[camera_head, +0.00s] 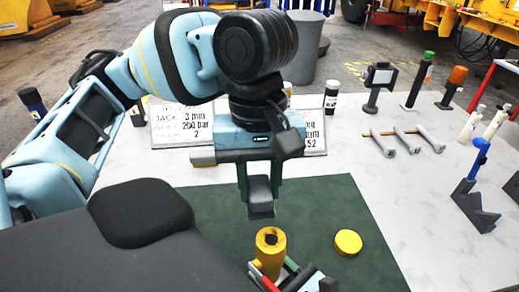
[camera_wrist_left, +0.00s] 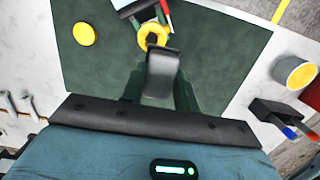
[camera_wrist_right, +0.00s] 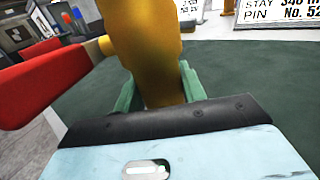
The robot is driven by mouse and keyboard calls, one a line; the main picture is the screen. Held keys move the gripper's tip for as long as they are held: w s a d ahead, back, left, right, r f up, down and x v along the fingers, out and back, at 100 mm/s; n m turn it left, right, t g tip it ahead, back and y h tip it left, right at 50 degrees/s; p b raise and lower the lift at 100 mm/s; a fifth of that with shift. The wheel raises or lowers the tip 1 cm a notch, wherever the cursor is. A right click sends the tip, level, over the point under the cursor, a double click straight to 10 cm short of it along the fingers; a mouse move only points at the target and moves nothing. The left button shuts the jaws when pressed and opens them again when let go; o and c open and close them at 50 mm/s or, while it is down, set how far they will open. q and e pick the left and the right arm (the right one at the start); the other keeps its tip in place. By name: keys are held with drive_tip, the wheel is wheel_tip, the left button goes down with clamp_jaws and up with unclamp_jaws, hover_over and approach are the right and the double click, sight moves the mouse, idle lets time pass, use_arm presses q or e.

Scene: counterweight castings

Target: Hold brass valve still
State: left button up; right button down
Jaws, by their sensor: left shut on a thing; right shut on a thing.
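The brass valve (camera_head: 270,261) stands upright on the green mat (camera_head: 340,205), with a dark opening in its top and a red handle at its left. My right gripper (camera_wrist_right: 155,90) is shut on the valve body, which fills the space between its green fingers in the right wrist view. My left gripper (camera_head: 260,192) points down above the valve and is shut on a dark grey block (camera_head: 260,204). The block's far side is hidden.
A round yellow disc (camera_head: 348,242) lies on the mat right of the valve. Signs (camera_head: 182,126) stand behind. Grey handled parts (camera_head: 410,143), a blue-topped stand (camera_head: 474,195) and several upright tools are at the right.

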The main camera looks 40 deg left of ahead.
use_arm(q)
drive_tip(key=shift+r, duration=0.1)
drive_tip(key=shift+r, duration=0.4)
